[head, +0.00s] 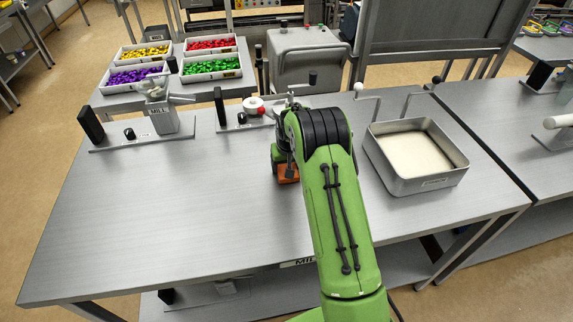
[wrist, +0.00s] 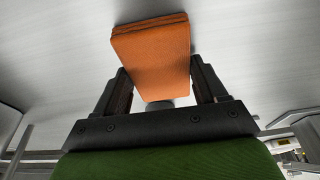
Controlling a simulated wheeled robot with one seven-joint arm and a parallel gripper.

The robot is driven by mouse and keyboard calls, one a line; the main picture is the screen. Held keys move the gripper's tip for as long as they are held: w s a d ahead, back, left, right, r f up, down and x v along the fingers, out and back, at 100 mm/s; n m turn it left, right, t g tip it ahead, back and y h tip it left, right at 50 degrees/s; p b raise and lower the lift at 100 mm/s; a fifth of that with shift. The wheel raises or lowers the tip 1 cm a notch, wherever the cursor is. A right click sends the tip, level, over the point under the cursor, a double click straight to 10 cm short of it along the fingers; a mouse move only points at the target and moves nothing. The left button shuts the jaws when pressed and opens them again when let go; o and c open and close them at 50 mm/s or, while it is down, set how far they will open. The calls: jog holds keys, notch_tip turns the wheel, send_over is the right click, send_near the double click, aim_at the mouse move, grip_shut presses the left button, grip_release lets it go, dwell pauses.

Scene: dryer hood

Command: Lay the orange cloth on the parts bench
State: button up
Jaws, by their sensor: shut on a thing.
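The orange cloth (wrist: 152,55) is a folded, flat block held between the two dark fingers of my gripper (wrist: 160,92) in the wrist view. In the head view, a small part of the cloth (head: 288,174) shows beside my green arm, over the middle of the grey metal bench (head: 170,230). My arm hides most of the cloth and the gripper there. I cannot tell whether the cloth touches the bench top. A label on the bench's front edge is partly covered by my arm, so I cannot tell if this is the parts bench.
A metal tray with pale contents (head: 457,160) stands to the right. A mill (head: 162,117) and a small fixture with a red knob (head: 255,107) stand along the back. Bins of coloured pieces (head: 212,67) are behind. The bench's left and front are clear.

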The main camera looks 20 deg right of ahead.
jog(key=o, duration=1)
jog(key=shift+f, duration=0.1)
jog(key=shift+o, duration=0.2)
